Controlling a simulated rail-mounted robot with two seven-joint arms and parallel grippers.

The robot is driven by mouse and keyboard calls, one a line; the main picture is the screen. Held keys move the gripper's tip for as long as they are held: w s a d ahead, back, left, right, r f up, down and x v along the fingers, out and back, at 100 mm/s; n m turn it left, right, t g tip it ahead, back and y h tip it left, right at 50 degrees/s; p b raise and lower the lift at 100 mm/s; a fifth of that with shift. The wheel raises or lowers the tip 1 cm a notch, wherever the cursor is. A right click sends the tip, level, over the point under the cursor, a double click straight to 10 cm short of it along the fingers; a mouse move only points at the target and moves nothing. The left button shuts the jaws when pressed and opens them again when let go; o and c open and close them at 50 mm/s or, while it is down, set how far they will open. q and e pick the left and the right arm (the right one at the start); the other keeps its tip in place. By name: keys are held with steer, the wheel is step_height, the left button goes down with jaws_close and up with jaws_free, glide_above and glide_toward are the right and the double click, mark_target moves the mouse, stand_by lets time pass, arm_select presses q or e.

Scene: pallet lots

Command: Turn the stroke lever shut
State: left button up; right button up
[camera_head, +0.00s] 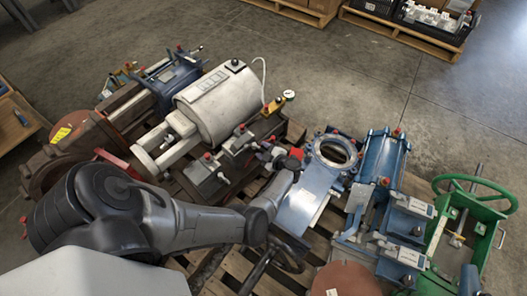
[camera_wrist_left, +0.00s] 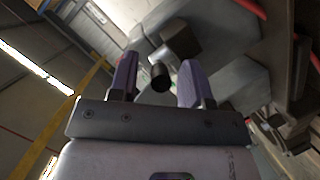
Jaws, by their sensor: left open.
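My left gripper (camera_head: 270,153) is at the end of my grey arm, beside the valve block (camera_head: 222,172) in the middle of the pallet. In the left wrist view its two purple fingers (camera_wrist_left: 159,62) are apart. A short black cylindrical knob (camera_wrist_left: 161,77) shows between the fingers, with a dark block behind it; I cannot tell whether they touch it. A red piece (camera_head: 295,154) shows just right of the gripper in the head view. I cannot tell for sure which part is the stroke lever. My right gripper is not in view.
A white cylinder actuator (camera_head: 215,102) stands behind left. A blue gate valve (camera_head: 310,190) and blue cylinders (camera_head: 380,165) stand to the right, then a green handwheel (camera_head: 440,180). A dark handwheel (camera_head: 285,255) lies below the gripper.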

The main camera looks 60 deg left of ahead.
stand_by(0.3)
arm_select(q)
steer(key=shift+a, duration=0.1)
jaws_close()
